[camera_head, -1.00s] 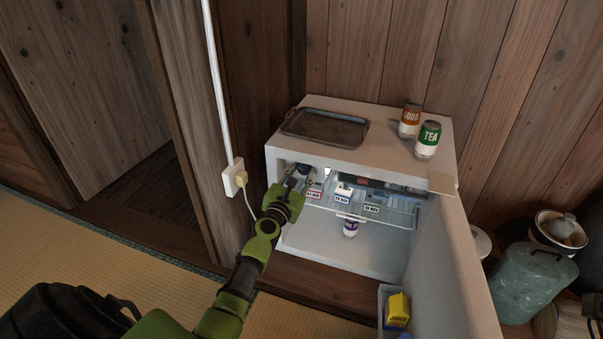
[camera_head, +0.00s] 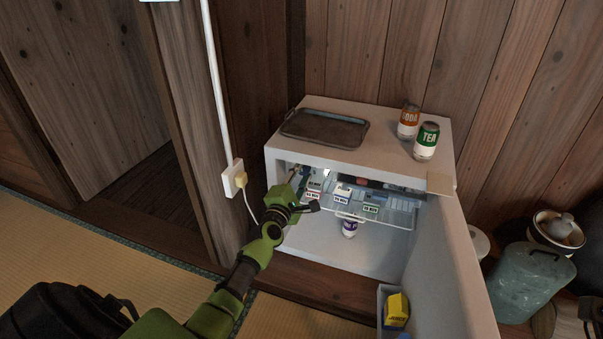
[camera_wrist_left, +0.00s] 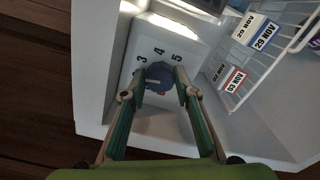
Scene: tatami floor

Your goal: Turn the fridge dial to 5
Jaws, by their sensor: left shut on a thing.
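The small white fridge (camera_head: 392,152) stands open against the wooden wall. Its blue-grey round dial (camera_wrist_left: 158,73) is on the inner side wall in the left wrist view, with the numbers 3, 4 and 5 printed around its far side. The pointer mark cannot be read clearly. My left gripper (camera_head: 297,178) reaches into the upper left of the fridge. In the left wrist view its two fingers (camera_wrist_left: 159,88) are shut on the dial, one on each side. In the head view the dial is hidden by the gripper. My right gripper is not in view.
A wire shelf (camera_head: 400,217) with dated cartons is right of the gripper. The open door (camera_head: 452,265) stands at the right, holding a yellow juice carton (camera_head: 397,311). A tray (camera_head: 325,129), a soda can (camera_head: 408,122) and a tea can (camera_head: 426,142) stand on top.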

